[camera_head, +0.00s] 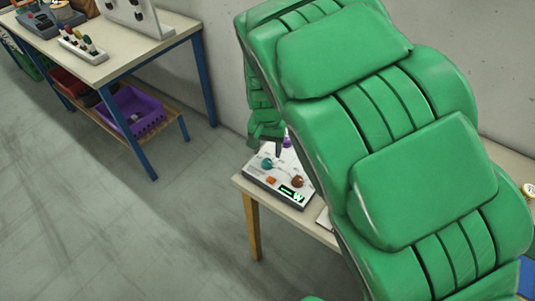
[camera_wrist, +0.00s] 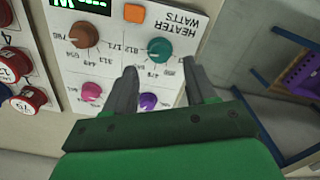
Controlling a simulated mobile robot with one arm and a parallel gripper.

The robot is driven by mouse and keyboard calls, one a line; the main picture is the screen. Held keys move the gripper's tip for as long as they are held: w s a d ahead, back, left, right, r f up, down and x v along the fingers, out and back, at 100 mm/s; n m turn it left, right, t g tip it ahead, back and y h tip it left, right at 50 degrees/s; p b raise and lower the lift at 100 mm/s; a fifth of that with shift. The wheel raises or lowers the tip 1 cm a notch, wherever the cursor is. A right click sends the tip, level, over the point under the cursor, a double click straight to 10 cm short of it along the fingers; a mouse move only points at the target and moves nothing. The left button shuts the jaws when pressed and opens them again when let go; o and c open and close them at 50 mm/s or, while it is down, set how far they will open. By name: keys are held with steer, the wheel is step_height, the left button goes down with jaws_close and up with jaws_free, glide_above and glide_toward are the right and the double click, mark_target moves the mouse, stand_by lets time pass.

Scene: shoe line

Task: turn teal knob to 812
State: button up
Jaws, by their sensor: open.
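The teal knob (camera_wrist: 160,48) sits on a white panel (camera_wrist: 118,60), beside the upside-down label HEATER WATTS. Numbers ring it, but they are small and upside down, and I cannot tell its setting. My gripper (camera_wrist: 159,68) is open, its two fingertips just short of the teal knob on either side, with nothing between them. I cannot tell its height above the panel. In the head view the teal knob (camera_head: 267,163) shows at the panel's left, and my green arm reaches over it.
Brown (camera_wrist: 84,34), pink (camera_wrist: 91,91) and purple (camera_wrist: 148,101) knobs, an orange button (camera_wrist: 134,13) and a green-lit display (camera_wrist: 92,5) share the panel. Red knobs (camera_wrist: 32,98) stand on a neighbouring panel. A purple crate (camera_head: 132,112) sits under another table.

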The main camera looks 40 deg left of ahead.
mark_target(270, 162)
step_height(270, 162, up, 4)
steer(key=shift+f, duration=0.25)
stand_by(0.4)
steer(key=d+r, duration=0.3)
steer(key=d, duration=0.6)
steer(key=d+r+m+g+h, duration=0.1)
steer(key=d+r, duration=0.3)
steer(key=d, duration=0.6)
steer(key=d+r, duration=0.3)
steer(key=d, duration=0.6)
steer(key=s+d+r+m, duration=0.1)
steer(key=s+d+m, duration=0.1)
steer(key=s+d, duration=0.6)
steer(key=s+d+r+m+y, duration=0.1)
steer(key=s+d, duration=0.8)
steer(key=d, duration=0.2)
steer(key=shift+s+r+m+g, duration=0.3)
steer(key=shift+m+g, duration=0.1)
